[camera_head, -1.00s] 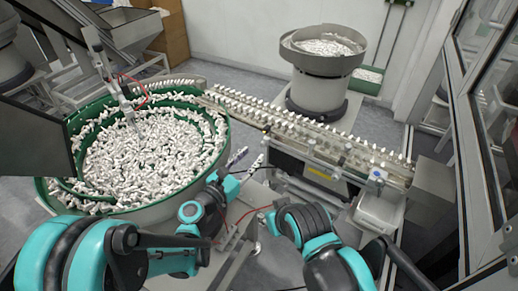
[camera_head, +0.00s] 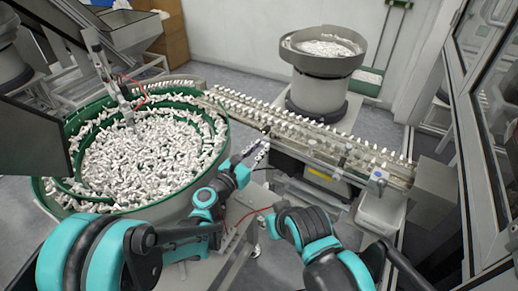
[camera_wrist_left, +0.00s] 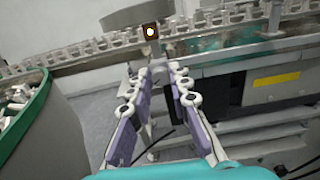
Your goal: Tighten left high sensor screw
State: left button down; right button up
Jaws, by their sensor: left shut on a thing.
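My left gripper (camera_head: 264,146) is at the near side of the feeder track, at its left part. In the left wrist view its two purple-grey fingers (camera_wrist_left: 161,76) lean in toward each other just below a small sensor (camera_wrist_left: 150,32) with a glowing yellow-white spot. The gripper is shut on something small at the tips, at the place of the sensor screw. The screw itself is too small and hidden to make out. My right arm shows at the lower middle of the head view; its gripper is not seen.
The feeder track (camera_head: 315,133) with a row of white caps runs across behind the gripper. A green-rimmed bowl (camera_head: 226,150) full of white parts stands close on the left. A grey bowl feeder (camera_head: 318,89) stands behind the track. A white bin (camera_head: 380,211) sits at the right.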

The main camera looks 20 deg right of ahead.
pick_arm(q)
jog(key=m, duration=0.3)
jog(key=shift+b, duration=0.35)
jog(key=m, duration=0.3)
jog(key=shift+m+b, duration=0.3)
jog(key=m+b, duration=0.2)
jog(key=m, duration=1.6)
jog(key=shift+f, duration=0.1)
